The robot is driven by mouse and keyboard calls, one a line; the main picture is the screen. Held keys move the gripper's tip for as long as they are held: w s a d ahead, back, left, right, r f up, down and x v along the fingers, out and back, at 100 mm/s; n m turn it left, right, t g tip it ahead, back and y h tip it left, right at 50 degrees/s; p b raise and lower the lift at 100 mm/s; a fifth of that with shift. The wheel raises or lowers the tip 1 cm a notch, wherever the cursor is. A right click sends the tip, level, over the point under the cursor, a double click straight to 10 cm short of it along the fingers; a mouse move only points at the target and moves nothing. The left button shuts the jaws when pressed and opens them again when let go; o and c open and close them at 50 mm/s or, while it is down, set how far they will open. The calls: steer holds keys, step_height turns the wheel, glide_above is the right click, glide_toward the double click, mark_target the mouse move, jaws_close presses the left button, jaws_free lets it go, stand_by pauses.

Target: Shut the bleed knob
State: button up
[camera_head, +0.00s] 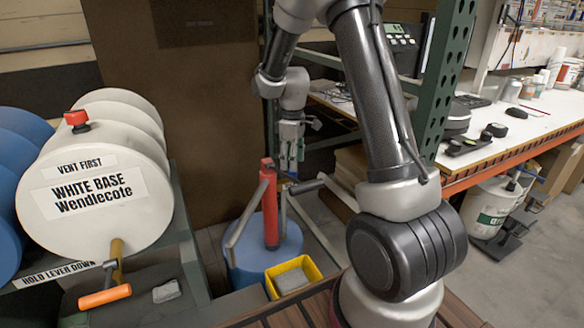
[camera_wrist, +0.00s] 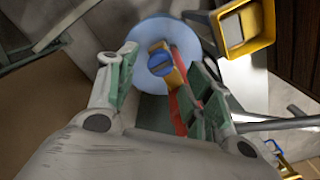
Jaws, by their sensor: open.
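In the wrist view, a round blue knob (camera_wrist: 161,58) sits on a brass-yellow fitting (camera_wrist: 178,68) beside the red pump body (camera_wrist: 185,108). It lies between the fingertips of my open gripper (camera_wrist: 158,72), with a visible gap on each side; I cannot tell how far below the tips it is. A dark line crosses its face. In the head view, the red hand pump (camera_head: 269,205) stands upright on a blue drum (camera_head: 262,262). My gripper (camera_head: 290,165) points down just right of the pump's top. The knob is not clearly visible there.
A yellow tub (camera_head: 311,268) with a grey block stands by the blue drum. A metal pump arm (camera_head: 247,215) slants left. At left lies a white drum (camera_head: 98,205) with a red vent cap (camera_head: 76,120) and an orange-handled lever (camera_head: 104,297). A green rack post (camera_head: 446,75) stands right.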

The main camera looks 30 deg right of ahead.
mark_target(293, 174)
steer(key=shift+f, duration=1.6)
steer(key=c, duration=1.1)
steer(key=shift+o, duration=0.2)
